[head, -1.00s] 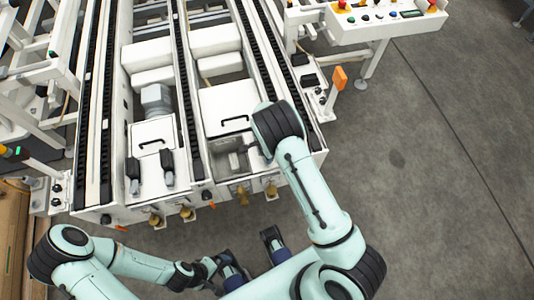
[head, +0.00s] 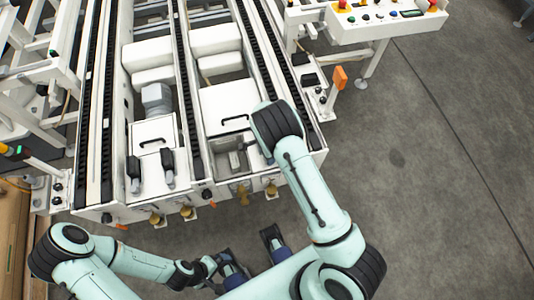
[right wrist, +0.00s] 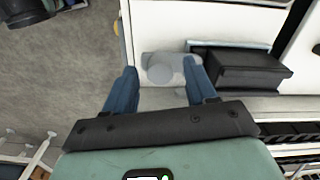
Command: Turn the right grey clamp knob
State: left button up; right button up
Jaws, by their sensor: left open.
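The grey clamp knob (right wrist: 161,70) shows in the right wrist view as a pale rounded piece on a wider grey body. My right gripper (right wrist: 160,78) has its two blue fingers apart, one on each side of the knob. A gap shows at the left finger; whether the right finger touches the grey body I cannot tell. In the head view the grey clamp (head: 236,160) shows partly in a recess of the white machine, and my right wrist hides the right fingers. My left gripper (head: 250,248) is open and empty, low in the head view, in front of the machine.
Two dark clamp handles (head: 167,168) stand on the left front box. Brass-coloured fittings (head: 243,194) stick out along the machine's front edge. A control panel (head: 385,20) is at upper right. The floor at right is clear.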

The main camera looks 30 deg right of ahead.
pick_arm(q)
notch_tip(320, 180, up, 2)
jog(key=shift+r+p, duration=0.1)
jog(key=shift+p, duration=1.1)
pick_arm(e)
notch_tip(320, 180, up, 13)
jog(key=shift+r, duration=0.2)
jog(key=s+f+n+g+p, duration=0.25)
jog(key=s+f+n, duration=0.35)
jog(key=s+f, duration=0.6)
pick_arm(q)
notch_tip(320, 180, up, 6)
jog(key=w+p, duration=0.2)
jog(key=p, duration=0.1)
jog(key=shift+w, duration=0.25)
pick_arm(e)
jog(key=s+a+r+n+t+y, duration=0.1)
jog(key=s+a+r+n+y, duration=0.1)
jog(key=s+a+n, duration=0.6)
jog(key=s+a+y, duration=0.1)
jog(key=s+a, duration=0.1)
jog(key=s, duration=0.4)
jog(key=shift+r+y, duration=0.3)
jog(key=shift+r, duration=0.05)
jog(key=shift+a+t, duration=0.1)
jog(key=shift+t, duration=0.15)
